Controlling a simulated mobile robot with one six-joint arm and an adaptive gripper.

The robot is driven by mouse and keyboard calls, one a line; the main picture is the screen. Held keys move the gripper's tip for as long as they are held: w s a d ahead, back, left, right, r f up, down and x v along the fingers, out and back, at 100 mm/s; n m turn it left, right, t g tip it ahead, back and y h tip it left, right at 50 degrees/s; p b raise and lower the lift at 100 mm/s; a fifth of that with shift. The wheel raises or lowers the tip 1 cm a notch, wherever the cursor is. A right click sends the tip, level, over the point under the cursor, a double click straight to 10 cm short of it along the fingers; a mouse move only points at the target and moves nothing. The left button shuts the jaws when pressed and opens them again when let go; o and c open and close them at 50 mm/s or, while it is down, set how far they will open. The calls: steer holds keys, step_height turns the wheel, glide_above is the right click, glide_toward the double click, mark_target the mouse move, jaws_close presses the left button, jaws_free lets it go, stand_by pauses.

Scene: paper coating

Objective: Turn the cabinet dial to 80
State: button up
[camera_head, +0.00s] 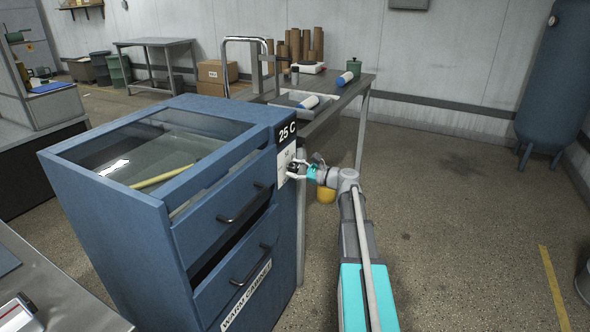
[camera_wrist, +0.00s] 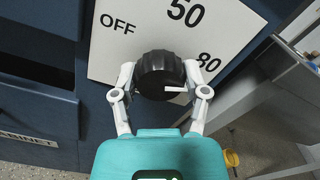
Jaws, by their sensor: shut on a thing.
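The blue warm cabinet (camera_head: 110,200) stands at the left in the head view, with a black display (camera_head: 286,132) reading "25 C". A white dial plate (camera_head: 284,160) is below the display. In the wrist view the plate (camera_wrist: 130,60) carries the marks OFF, 50 and 80. The black round dial (camera_wrist: 158,72) has a white pointer (camera_wrist: 176,89) that points right, roughly toward the side of the 80 mark. My gripper (camera_head: 296,170) is at the plate. Its fingers (camera_wrist: 160,82) are shut on the dial, one on each side.
The cabinet has two drawers with dark handles (camera_head: 240,205), the upper one slightly out. A metal table (camera_head: 335,105) with bottles and a tray stands behind the cabinet. A yellow container (camera_head: 326,194) is near my gripper.

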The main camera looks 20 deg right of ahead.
steer(key=o, duration=1.1)
steer(key=shift+o, duration=0.2)
steer(key=shift+s, duration=0.1)
steer(key=v, duration=1.1)
steer(key=shift+s+d, duration=0.25)
steer(key=shift+d, duration=0.1)
